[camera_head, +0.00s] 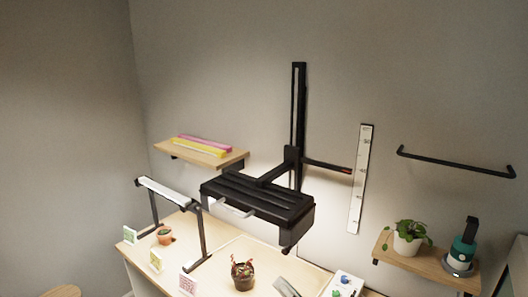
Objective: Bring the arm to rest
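The task names no object. I see no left gripper or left arm in the head view. I cannot make out my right gripper clearly either, and its finger opening does not show. No thing is seen held. A small grey slanted shape (287,287) is cut off at the bottom edge, and I cannot tell what it is.
A black fixture (258,201) on a wall rail (298,110) overhangs the bench. A lamp stand (168,192), a small pot (165,236) and a dark pot (242,274) stand below. Shelves (222,160) (428,262) and a black bar (455,161) jut from the wall.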

